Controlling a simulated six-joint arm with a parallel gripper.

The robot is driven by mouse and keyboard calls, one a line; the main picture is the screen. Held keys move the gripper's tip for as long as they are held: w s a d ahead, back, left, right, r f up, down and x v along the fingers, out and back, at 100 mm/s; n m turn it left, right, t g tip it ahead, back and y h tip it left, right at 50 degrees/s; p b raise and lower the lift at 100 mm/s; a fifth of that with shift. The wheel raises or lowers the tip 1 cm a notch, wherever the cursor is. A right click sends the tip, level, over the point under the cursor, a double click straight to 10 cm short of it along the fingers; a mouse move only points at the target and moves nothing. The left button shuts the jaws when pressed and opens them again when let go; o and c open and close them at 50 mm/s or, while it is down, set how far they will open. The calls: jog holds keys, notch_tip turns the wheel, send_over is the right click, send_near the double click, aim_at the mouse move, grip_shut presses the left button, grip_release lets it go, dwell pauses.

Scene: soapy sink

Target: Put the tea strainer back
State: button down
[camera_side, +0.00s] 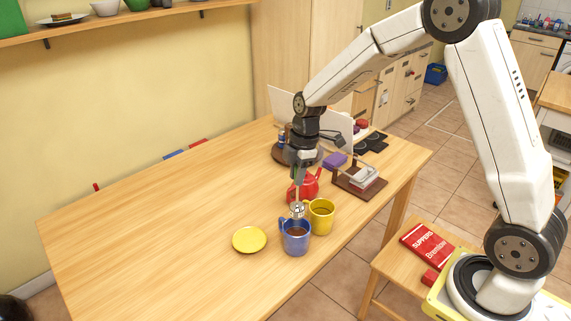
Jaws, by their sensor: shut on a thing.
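My gripper (298,174) points down over the table and is shut on the tea strainer (297,210). The strainer is a small silvery thing hanging below the fingers on a thin upright stem. It is at the back rim of the blue mug (296,240), which holds a brown drink. I cannot tell whether it touches the mug. A yellow mug (326,222), also with dark drink, stands just right of it. A red teapot (311,184) stands close behind, partly hidden by my gripper and the strainer.
A yellow saucer (249,239) lies left of the blue mug. A brown stand with pale items (358,179), a purple block (335,160) and a round dark tray (281,158) are farther back. The table's left half (150,230) is mostly clear.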

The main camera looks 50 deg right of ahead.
jog(key=s+a+r+m, duration=0.1)
jog(key=s+a+r, duration=0.15)
jog(key=a, duration=0.45)
jog(key=w+f, duration=1)
jog(key=w, duration=0.2)
jog(key=shift+w+a, duration=0.25)
jog(key=shift+a, duration=0.1)
jog(key=shift+w+f, duration=0.15)
jog(key=shift+f, duration=0.8)
jog(key=shift+w+f, duration=0.15)
jog(key=shift+f, duration=0.95)
